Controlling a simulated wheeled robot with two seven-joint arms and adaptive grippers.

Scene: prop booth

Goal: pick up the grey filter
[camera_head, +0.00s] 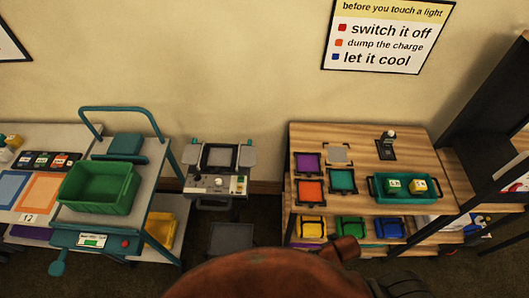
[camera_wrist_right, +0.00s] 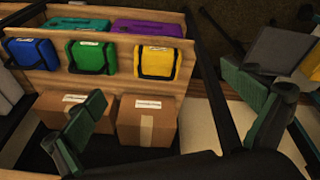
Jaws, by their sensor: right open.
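The grey filter (camera_head: 339,153) looks like a flat, pale grey square. It lies near the back of the wooden table top (camera_head: 415,146), between a purple square (camera_head: 308,163) and a black stand, with a teal square (camera_head: 342,181) in front. I cannot make it out in the right wrist view. My right gripper (camera_wrist_right: 163,95) is open and empty, its two fingers spread in front of the shelves with coloured pouches and boxes. My left gripper is not in view.
An orange square (camera_head: 310,191) and a teal tray (camera_head: 374,194) with green and yellow items share the table top. Yellow, green and blue pouches (camera_wrist_right: 91,56) sit below, above cardboard boxes (camera_wrist_right: 148,121). A cart with a green bin (camera_head: 99,187) stands left. A dark rack stands right.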

